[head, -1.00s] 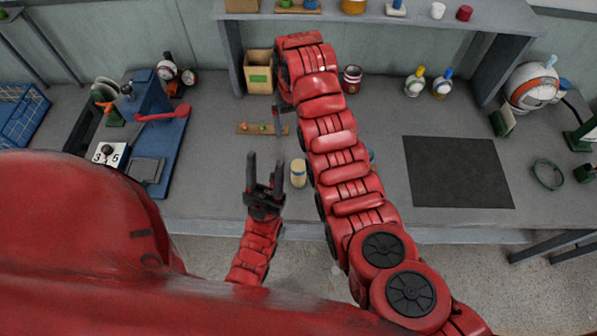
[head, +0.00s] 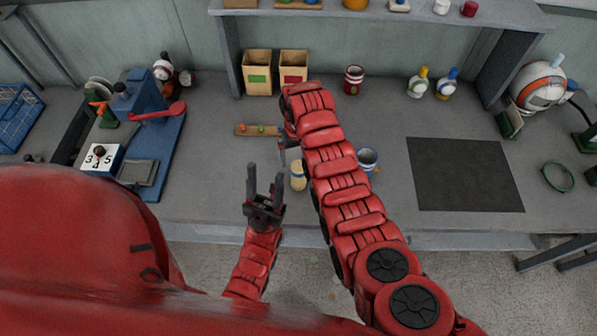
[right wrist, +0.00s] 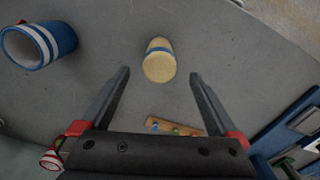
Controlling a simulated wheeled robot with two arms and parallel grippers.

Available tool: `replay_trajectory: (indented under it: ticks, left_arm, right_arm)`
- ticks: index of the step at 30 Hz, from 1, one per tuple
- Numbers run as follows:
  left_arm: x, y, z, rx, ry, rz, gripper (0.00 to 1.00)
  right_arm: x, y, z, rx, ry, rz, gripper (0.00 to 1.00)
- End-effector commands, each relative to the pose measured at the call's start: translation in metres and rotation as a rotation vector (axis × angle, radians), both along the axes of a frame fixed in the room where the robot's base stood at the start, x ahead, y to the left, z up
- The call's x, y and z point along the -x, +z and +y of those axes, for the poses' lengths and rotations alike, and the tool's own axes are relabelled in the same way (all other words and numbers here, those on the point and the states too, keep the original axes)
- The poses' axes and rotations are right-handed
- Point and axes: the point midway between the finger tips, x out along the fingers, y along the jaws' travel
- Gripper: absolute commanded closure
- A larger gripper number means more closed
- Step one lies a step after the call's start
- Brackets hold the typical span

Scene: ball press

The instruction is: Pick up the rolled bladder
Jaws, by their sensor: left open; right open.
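The rolled bladder (head: 298,176) is a small cream roll with a blue band, on the grey bench near its front edge. In the right wrist view the roll (right wrist: 159,62) lies between and just beyond the spread fingertips, touching neither. My right gripper (right wrist: 160,74) is open and empty. In the head view my right gripper (head: 284,148) is partly hidden by its own arm, just behind and left of the roll. My left gripper (head: 265,182) is open and empty, fingers pointing up the picture, left of the roll.
A blue-and-white cup (head: 368,159) stands right of my right arm. A wooden strip with coloured pegs (head: 257,130) lies behind the roll. Two open boxes (head: 258,74) stand at the back. A blue press (head: 150,130) is at left; a dark mat (head: 464,174) is at right.

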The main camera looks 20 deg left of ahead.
Motion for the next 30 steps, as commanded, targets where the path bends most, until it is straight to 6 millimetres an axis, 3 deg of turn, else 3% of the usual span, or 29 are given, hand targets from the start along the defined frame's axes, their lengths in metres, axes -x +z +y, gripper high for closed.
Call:
replay_trajectory:
  ticks: [1,9,18,30]
  left_arm:
    - [0.000,0.009,0.000,0.000,0.000,0.000,0.50]
    - [0.000,0.012,0.000,0.000,0.000,0.000,0.50]
    - [0.000,0.012,0.000,0.000,0.000,0.000,0.50]
    - [0.000,0.012,0.000,0.000,0.000,0.000,0.50]
  right_arm:
    - [0.000,-0.001,-0.001,0.001,-0.001,0.001,0.04]
    - [0.000,-0.021,0.000,-0.001,-0.001,0.001,0.04]
    - [-0.001,-0.023,0.000,-0.003,-0.001,-0.003,0.05]
    - [-0.001,-0.023,0.000,-0.002,-0.001,-0.002,0.77]
